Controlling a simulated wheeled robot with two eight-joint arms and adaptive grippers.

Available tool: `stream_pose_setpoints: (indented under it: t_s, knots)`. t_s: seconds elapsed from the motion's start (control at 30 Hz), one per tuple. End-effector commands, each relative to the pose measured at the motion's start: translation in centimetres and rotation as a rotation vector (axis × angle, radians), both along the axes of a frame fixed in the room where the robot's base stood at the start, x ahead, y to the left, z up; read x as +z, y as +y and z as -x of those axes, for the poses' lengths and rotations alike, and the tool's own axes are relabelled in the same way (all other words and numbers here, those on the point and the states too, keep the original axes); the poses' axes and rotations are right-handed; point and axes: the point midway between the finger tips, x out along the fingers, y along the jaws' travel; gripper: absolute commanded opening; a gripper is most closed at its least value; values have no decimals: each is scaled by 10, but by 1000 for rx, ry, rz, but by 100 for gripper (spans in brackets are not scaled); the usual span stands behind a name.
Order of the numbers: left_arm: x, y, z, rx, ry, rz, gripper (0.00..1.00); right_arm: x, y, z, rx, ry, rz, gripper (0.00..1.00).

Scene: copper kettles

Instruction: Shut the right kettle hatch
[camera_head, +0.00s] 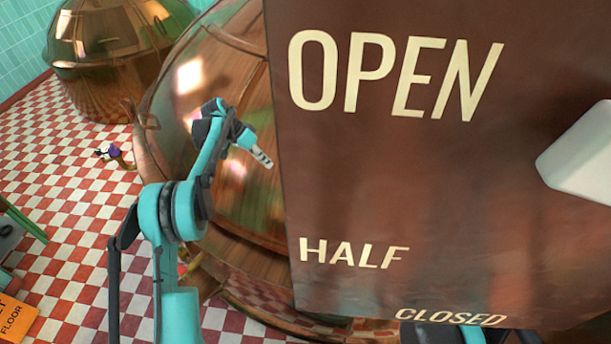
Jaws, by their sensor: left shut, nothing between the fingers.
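A large copper kettle (190,110) with a shiny dome fills the middle, partly hidden by a brown panel (380,190) close to me on the right. The panel carries the pale words OPEN, HALF and CLOSED from top to bottom. A white block (585,155) shows at its right, cut off by the picture edge. I cannot make out the kettle's hatch for certain or how far it stands open. My left gripper (264,159) is shut and empty, in front of the dome just left of the panel's edge. My right gripper is not in view; the panel hides much of that side.
Another copper kettle (115,50) stands at the back left. A small figure-like object (115,154) is on the red and white checkered floor (70,190). An orange floor sign (15,318) is at the lower left. The floor between them is mostly clear.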

Motion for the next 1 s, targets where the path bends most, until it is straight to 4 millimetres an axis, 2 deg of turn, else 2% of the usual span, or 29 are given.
stream_pose_setpoints:
  t_s: [0.23, 0.6, 0.8, 1.0]
  knots:
    - [-24, -11, -1, -2, 1, 1, 0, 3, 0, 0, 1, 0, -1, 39]
    - [-91, -50, -2, -1, 0, 1, 0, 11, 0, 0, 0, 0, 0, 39]
    - [-100, -69, 16, -2, 1, 1, 0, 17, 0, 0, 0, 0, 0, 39]
    - [-105, -75, 21, 0, 1, 1, 0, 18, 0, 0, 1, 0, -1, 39]
